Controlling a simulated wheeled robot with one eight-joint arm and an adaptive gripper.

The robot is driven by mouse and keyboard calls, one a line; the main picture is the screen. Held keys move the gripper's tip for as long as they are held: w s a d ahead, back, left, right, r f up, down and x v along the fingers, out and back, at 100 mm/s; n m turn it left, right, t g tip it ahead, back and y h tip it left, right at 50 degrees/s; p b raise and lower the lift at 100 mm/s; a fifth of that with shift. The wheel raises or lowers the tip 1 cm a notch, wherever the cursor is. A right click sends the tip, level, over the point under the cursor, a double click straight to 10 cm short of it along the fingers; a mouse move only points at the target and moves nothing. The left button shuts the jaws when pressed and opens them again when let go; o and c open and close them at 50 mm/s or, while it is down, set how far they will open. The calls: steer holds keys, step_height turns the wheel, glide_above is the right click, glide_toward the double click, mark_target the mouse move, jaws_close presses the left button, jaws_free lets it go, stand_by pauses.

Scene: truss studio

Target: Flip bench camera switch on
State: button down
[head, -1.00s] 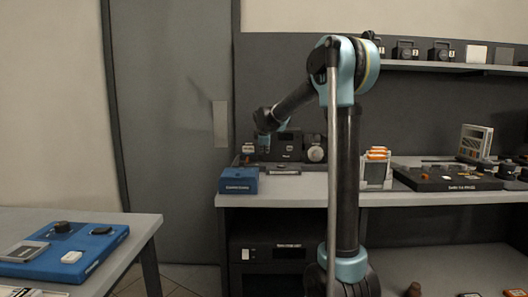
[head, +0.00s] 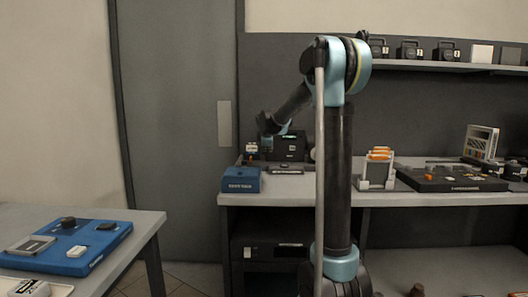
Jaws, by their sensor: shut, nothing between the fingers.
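A dark boxy device (head: 290,146), which looks like the bench camera, stands at the back left of the grey workbench (head: 290,187). A pale round part at its right is mostly hidden behind my arm. My gripper (head: 267,148) is small and dark in the head view, pointing down in front of the device's left side. It is shut and empty; I cannot tell whether it touches anything. A small item with an orange-red part (head: 250,150) stands just left of it. No switch can be made out at this size.
A blue box (head: 241,180) stands at the bench's left front edge. A rack with orange-topped items (head: 378,168) and a black panel (head: 452,180) lie to the right. A side table (head: 150,222) with a blue board (head: 70,246) is at the lower left. A shelf (head: 450,66) runs above.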

steer(key=shift+r, duration=0.1)
steer(key=shift+r, duration=0.7)
steer(key=shift+s, duration=0.1)
steer(key=s+f+v, duration=0.1)
steer(key=v, duration=1.2)
steer(key=shift+f, duration=0.1)
